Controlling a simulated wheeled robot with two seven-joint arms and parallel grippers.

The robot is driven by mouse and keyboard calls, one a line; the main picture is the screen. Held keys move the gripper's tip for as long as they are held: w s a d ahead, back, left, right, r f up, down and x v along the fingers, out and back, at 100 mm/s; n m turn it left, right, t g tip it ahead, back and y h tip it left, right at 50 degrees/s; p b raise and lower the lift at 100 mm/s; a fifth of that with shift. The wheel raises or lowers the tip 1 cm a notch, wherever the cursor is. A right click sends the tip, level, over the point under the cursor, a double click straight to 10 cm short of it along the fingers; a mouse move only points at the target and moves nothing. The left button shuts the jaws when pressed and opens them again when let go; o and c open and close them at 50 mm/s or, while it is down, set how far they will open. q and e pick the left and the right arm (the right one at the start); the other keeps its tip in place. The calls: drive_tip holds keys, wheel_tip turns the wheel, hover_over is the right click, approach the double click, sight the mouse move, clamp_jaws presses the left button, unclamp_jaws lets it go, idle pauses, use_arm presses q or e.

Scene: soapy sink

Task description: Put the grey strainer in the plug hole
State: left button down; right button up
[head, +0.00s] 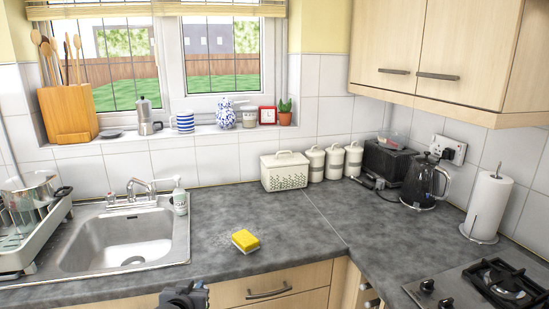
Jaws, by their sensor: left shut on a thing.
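The steel sink (118,240) is set in the counter at the left, with an empty basin. The plug hole (133,261) shows as a small dark spot low in the basin, with nothing seen in it. My left gripper (187,293) is at the bottom edge, in front of the counter and to the right of the sink. It is shut on a small grey thing, which I take to be the grey strainer; it is mostly hidden and hard to make out. My right gripper is out of view.
The tap (140,190) and a soap bottle (180,197) stand behind the basin. A dish rack (30,235) with pots is left of it. A yellow sponge (245,240) lies on the counter (300,225), which is otherwise clear there. A hob (480,290) is at lower right.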

use_arm(q)
drive_tip(key=s+f, duration=0.5)
drive_tip(key=f, duration=0.4)
drive_tip(key=shift+s+d, duration=0.35)
drive_tip(key=shift+r, duration=0.1)
